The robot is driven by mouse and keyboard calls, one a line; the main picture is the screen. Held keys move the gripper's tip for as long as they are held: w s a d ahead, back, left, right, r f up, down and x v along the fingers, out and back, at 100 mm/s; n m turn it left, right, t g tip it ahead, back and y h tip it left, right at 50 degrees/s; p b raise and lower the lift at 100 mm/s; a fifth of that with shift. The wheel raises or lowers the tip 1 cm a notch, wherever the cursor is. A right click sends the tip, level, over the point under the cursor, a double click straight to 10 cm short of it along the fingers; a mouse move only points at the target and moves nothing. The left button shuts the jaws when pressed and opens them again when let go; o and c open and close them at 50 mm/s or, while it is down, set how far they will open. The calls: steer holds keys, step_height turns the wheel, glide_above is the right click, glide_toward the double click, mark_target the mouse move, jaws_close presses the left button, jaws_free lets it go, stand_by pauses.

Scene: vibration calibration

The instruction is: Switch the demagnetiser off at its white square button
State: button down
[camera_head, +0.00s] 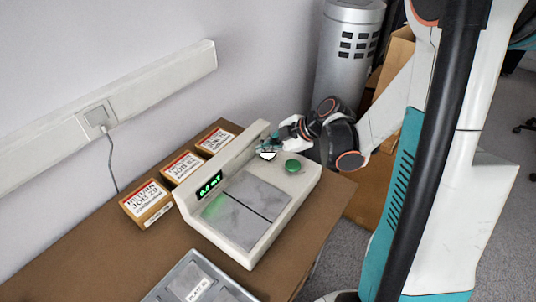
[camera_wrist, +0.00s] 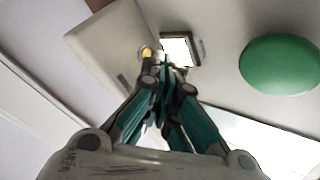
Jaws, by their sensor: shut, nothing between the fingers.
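The demagnetiser (camera_head: 232,225) is a pale grey box on the brown table, with a lit green display (camera_head: 209,186) whose digits are too small to read surely. Its white square button (camera_head: 267,155) is bright in a dark frame; it also shows in the wrist view (camera_wrist: 178,47). A green round button (camera_head: 292,166) lies to its right, and it is large in the wrist view (camera_wrist: 281,65). My gripper (camera_head: 268,145) is shut and empty. In the wrist view its fingertips (camera_wrist: 160,65) overlap the white button's lower left edge; I cannot tell whether they touch.
Several labelled boxes (camera_head: 147,203) stand along the wall behind the demagnetiser. A grey tray (camera_head: 193,281) lies at the table's front. A metal cylinder (camera_head: 345,55) stands beyond the table. A small yellow part (camera_wrist: 147,53) sits left of the white button.

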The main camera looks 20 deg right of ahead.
steer(key=shift+f+b, duration=0.4)
stand_by(0.3)
steer(key=shift+r, duration=0.1)
steer(key=shift+r+p, duration=0.6)
steer(key=shift+r, duration=0.15)
steer(key=shift+r, duration=0.1)
steer(key=shift+r+p, duration=1.85)
steer(key=shift+r, duration=0.55)
